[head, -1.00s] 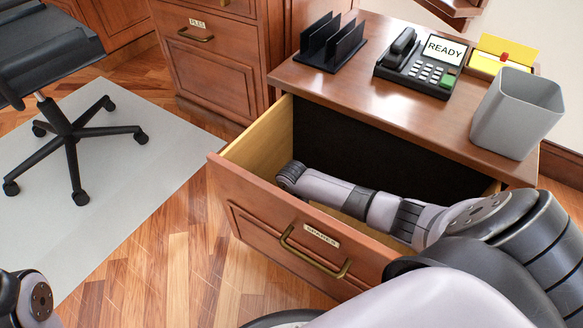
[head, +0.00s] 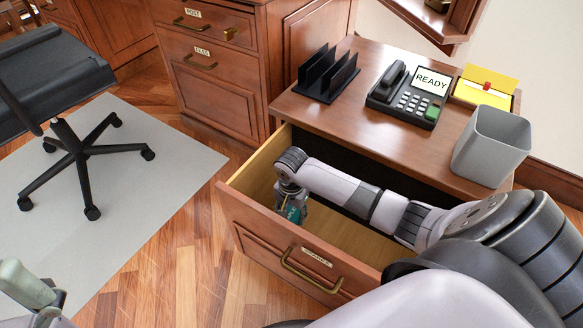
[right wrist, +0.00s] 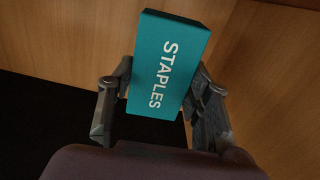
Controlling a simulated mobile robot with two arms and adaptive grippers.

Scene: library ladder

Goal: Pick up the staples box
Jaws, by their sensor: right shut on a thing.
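The staples box (right wrist: 168,66) is a teal box with white STAPLES lettering, held between the two fingers of my right gripper (right wrist: 160,100) in the right wrist view. In the head view my right arm reaches into the open drawer (head: 283,262), and the right gripper (head: 291,203) hangs inside it near the left end. A small teal part of the box (head: 294,214) shows there, mostly hidden by the gripper. Whether the box touches the drawer floor cannot be told. Part of my left arm shows at the lower left corner; its fingertips are not clear.
The drawer's wooden walls surround the right gripper closely. On the cabinet top (head: 395,151) stand a black file rack (head: 326,78), a phone (head: 405,95), a yellow card box (head: 484,92) and a grey bin (head: 491,146). An office chair (head: 70,140) stands at left on a pale mat.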

